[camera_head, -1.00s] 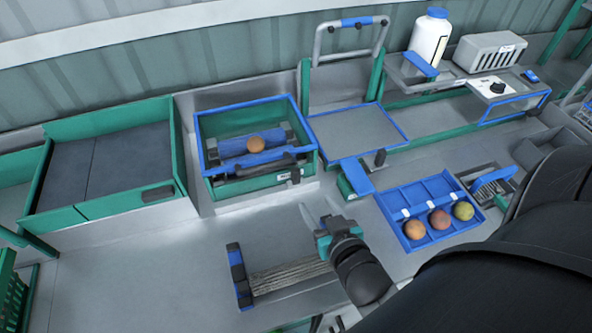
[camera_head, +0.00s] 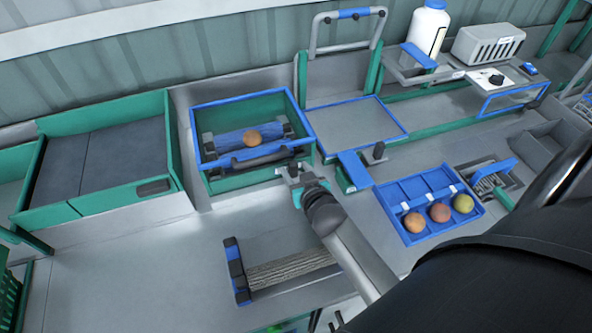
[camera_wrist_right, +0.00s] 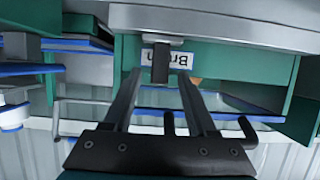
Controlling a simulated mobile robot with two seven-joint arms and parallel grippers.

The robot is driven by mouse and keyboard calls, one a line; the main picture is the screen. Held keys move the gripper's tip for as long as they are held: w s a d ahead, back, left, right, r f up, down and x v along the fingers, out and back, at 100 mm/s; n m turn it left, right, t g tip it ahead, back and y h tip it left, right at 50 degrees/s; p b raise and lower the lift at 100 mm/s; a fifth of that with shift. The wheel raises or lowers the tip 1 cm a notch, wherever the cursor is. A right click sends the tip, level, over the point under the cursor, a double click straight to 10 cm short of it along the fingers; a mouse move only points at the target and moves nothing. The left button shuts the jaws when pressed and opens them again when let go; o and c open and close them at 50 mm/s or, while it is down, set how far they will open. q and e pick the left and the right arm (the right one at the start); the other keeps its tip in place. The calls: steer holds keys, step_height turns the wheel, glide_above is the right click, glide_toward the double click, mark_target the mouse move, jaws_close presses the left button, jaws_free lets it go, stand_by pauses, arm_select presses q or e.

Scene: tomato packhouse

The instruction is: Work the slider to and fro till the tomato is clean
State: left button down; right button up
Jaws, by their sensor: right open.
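An orange tomato (camera_head: 251,138) lies on the blue bed inside the green brush box (camera_head: 236,183) with a blue rim. A dark curved bar (camera_head: 262,157) runs along the box's front side. My right gripper (camera_head: 289,168) is at the box's front right corner, open. In the right wrist view, its two fingers (camera_wrist_right: 160,76) stand apart on either side of a dark upright knob (camera_wrist_right: 160,63), in front of a partly hidden label (camera_wrist_right: 183,62) on the green wall. I cannot tell whether the fingers touch the knob. My left gripper is out of view.
A blue tray (camera_head: 397,192) with three tomatoes stands to the right. A flat blue-edged grey plate (camera_head: 355,122) is behind it, and a dark-bottomed green bin (camera_head: 68,168) stands left. A grey ribbed strip (camera_head: 290,268) lies in front. The bench at front left is clear.

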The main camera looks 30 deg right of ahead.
steer(key=shift+w, duration=0.2)
jaws_close()
stand_by(0.4)
stand_by(1.0)
